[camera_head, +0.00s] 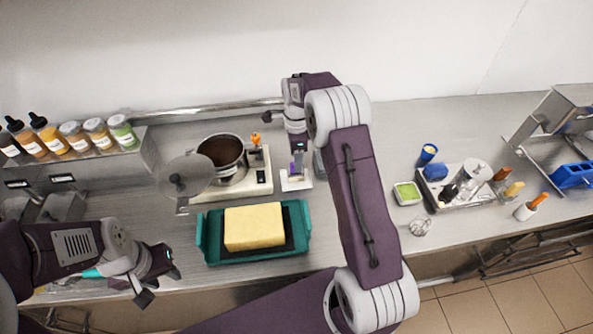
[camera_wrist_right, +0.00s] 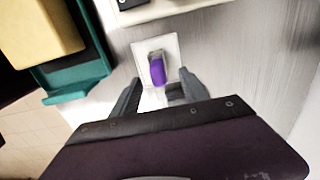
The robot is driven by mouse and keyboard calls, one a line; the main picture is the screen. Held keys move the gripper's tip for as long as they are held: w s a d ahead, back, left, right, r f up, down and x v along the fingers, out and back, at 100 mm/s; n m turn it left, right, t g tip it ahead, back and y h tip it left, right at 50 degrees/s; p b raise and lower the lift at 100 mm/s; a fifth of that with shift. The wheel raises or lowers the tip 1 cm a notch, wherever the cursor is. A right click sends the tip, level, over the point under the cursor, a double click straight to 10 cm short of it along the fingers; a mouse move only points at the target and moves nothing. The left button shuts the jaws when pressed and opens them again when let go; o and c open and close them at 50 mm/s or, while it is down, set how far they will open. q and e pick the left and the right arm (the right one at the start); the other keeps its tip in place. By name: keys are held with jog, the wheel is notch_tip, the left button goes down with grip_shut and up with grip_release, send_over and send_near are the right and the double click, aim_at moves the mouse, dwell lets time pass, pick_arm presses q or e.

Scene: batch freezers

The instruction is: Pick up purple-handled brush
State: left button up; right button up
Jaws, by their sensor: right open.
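The purple-handled brush (camera_head: 296,168) is at a small white holder (camera_head: 296,183) on the steel counter, right of the teal tray. In the right wrist view, its purple handle (camera_wrist_right: 157,72) points up from the white holder (camera_wrist_right: 172,45). The brush's lower end is hidden. My right gripper (camera_head: 298,152) is above the brush; in the wrist view its two fingers (camera_wrist_right: 160,88) are apart, one on each side of the handle, with nothing visibly gripped. My left gripper (camera_head: 158,281) is at the counter's front left, its fingers apart and empty.
A teal tray (camera_head: 210,240) with a yellow block (camera_head: 253,227) stands in front of a pot (camera_head: 222,158) on a cream base. Bottles and jars (camera_head: 70,137) line a shelf at left. A green-filled dish (camera_head: 407,193) and several tools stand at right.

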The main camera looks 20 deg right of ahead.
jog(key=shift+d+f, duration=0.1)
jog(key=shift+f, duration=0.3)
jog(key=f, duration=0.1)
jog(key=f+p, duration=0.1)
jog(key=f, duration=0.2)
jog(key=shift+s+a+f, duration=0.15)
jog(key=shift+a+f, duration=0.15)
jog(key=shift+f, duration=0.05)
jog(key=shift+d+f, duration=0.1)
jog(key=shift+f, duration=0.1)
jog(key=c, duration=0.6)
jog(key=shift+r, duration=0.1)
jog(key=c, duration=0.5)
grip_shut()
